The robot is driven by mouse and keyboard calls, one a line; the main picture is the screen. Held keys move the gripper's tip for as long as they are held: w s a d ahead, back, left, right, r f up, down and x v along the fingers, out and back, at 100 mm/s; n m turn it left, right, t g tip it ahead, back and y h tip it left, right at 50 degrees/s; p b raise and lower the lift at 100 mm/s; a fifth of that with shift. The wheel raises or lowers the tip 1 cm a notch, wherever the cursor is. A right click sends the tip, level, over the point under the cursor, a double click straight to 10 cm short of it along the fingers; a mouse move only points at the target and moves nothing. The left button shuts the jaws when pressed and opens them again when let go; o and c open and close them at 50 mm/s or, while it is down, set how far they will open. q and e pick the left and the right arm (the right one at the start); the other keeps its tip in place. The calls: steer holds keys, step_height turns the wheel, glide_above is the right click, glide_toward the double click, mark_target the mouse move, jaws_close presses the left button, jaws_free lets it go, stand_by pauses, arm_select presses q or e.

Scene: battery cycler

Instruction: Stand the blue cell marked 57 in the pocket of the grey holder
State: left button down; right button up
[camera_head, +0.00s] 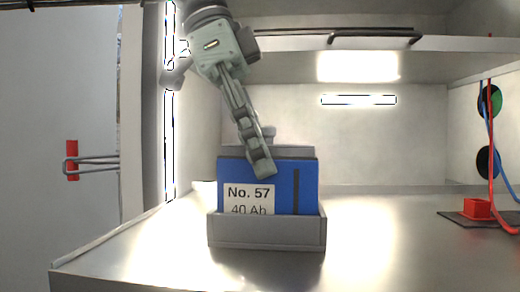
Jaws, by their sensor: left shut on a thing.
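The blue cell marked No. 57, 40 Ah (297,192) stands upright in the pocket of the grey holder (267,232). The holder's front wall hides the cell's lower part, so I cannot tell whether it rests on the bottom. My left gripper (262,165) reaches down from the upper left and is shut on the cell at its top edge. One finger lies in front of the cell's face; the other is mostly hidden behind it. My right gripper is not in view.
The holder stands on a shiny metal shelf (150,250) inside a cabinet. A red block (477,209) on a dark mat sits at the right, with red and blue cables above it. An open door with a red-ended handle (72,160) is at the left.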

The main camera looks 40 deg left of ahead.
arm_select(q)
steer(key=shift+f, duration=0.2)
stand_by(0.4)
steer(key=c, duration=1.3)
jaws_free()
steer(key=shift+o, duration=0.5)
steer(key=shift+f, duration=0.15)
steer(key=v, duration=1.2)
steer(key=shift+s, duration=0.1)
